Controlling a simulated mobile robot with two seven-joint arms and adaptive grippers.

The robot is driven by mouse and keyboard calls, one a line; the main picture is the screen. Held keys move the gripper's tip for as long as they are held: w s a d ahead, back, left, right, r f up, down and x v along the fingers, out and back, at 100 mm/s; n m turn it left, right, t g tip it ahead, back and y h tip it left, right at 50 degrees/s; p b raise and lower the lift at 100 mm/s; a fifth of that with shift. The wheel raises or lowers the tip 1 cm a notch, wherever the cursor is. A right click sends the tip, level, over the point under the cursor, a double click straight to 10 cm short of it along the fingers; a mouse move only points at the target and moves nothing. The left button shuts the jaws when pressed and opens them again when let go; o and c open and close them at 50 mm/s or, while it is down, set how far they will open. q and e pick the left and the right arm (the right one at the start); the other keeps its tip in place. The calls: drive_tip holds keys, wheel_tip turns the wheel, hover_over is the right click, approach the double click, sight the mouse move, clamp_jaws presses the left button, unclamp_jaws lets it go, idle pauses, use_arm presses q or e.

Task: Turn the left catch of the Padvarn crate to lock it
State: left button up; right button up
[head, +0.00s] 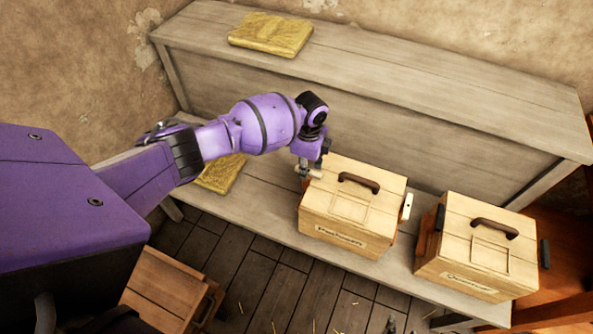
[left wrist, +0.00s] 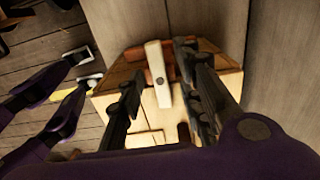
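The Padvarn crate (head: 345,212) is a pale wooden box with a dark top handle, standing on the bench; its label is hard to read. Its left catch shows in the left wrist view as a cream bar (left wrist: 158,75) with a dark pivot, slightly tilted, on the crate's end wall. My left gripper (head: 308,172) is at the crate's left end. In the left wrist view its fingers (left wrist: 160,72) are open, one on each side of the catch, with visible gaps. In the head view the gripper mostly hides this catch. Small dark shapes at the bottom edge may be my right gripper's tips.
A second crate (head: 478,246) with dark catches stands to the right, a gap away. The Padvarn crate's right catch (head: 406,206) is a pale bar. Yellow slabs lie on the upper shelf (head: 270,34) and the bench (head: 221,174). A wooden box (head: 165,290) is on the floor.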

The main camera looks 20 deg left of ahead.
use_arm(q)
wheel_tip(320, 180, up, 12)
idle(0.5)
drive_tip(key=shift+r, duration=0.1)
